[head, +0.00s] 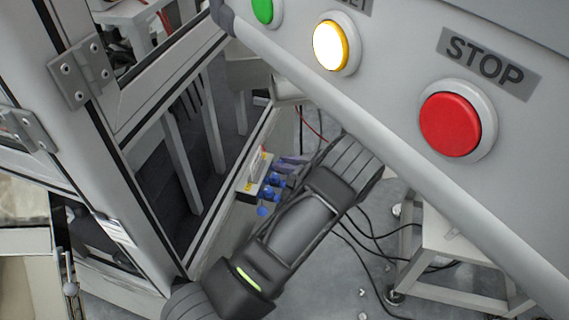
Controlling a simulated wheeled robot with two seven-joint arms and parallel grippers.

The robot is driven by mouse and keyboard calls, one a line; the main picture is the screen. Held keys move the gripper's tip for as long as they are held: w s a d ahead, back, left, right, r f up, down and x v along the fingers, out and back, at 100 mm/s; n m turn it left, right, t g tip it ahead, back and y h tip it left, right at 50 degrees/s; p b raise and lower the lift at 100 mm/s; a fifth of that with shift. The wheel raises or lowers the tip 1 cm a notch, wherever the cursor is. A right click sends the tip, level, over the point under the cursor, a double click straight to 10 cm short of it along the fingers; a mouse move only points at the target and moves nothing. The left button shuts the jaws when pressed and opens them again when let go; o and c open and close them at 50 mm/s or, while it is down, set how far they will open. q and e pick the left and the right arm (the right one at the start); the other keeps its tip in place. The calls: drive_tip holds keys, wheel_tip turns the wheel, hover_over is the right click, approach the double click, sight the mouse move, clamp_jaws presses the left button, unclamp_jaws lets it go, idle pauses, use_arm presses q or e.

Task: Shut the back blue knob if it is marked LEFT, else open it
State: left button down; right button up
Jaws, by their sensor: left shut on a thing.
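Small blue knobs (267,194) sit in a cluster on a pale block (256,172) with yellow marking, beside the frame of the machine. The lettering on the block is too small to read, so I cannot tell which knob is marked LEFT. My left gripper (292,163) is at the back end of this cluster, small and partly hidden by my own arm. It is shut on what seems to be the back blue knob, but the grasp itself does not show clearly. Whether that knob stands open or shut cannot be told. My right gripper is not in view.
A grey panel with a red STOP button (450,124), a white-yellow button (330,46) and a green button (263,11) fills the upper right. The machine's frame with hinges (82,70) stands at left. Black cables (372,240) and a white stand (455,250) are at lower right.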

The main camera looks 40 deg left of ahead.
use_arm(q)
drive_tip(key=shift+s+r+m+t+p, duration=0.15)
drive_tip(key=shift+m+t+p, duration=0.2)
drive_tip(key=shift+m+t, duration=1.35)
drive_tip(key=shift+t, duration=0.3)
drive_tip(key=c, duration=1.5)
unclamp_jaws()
drive_tip(key=shift+n+g, duration=0.4)
